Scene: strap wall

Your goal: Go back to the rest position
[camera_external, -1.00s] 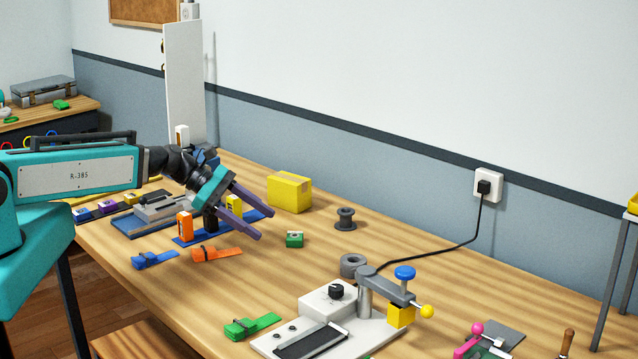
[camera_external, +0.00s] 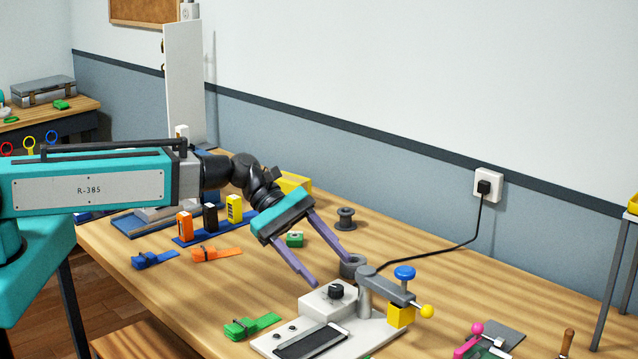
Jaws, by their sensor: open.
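My gripper (camera_external: 329,269) is in the external view, above the middle of the wooden workbench (camera_external: 205,289). Its two purple fingers are spread wide with nothing between them. They point down and to the right. In the picture, the fingertips lie just behind and left of the white device with a black knob (camera_external: 322,303) and the grey ring (camera_external: 352,264). I cannot tell how high they are above the bench. My teal arm reaches in from the left and partly hides the yellow box (camera_external: 296,182).
Orange, black and yellow blocks (camera_external: 234,208) stand on a blue strip. Blue, orange and green straps (camera_external: 252,325) lie along the front. A grey clamp post (camera_external: 364,296) with a blue knob rises right of my gripper. A grey spool (camera_external: 345,219) stands behind. A cable runs to the wall socket (camera_external: 488,185).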

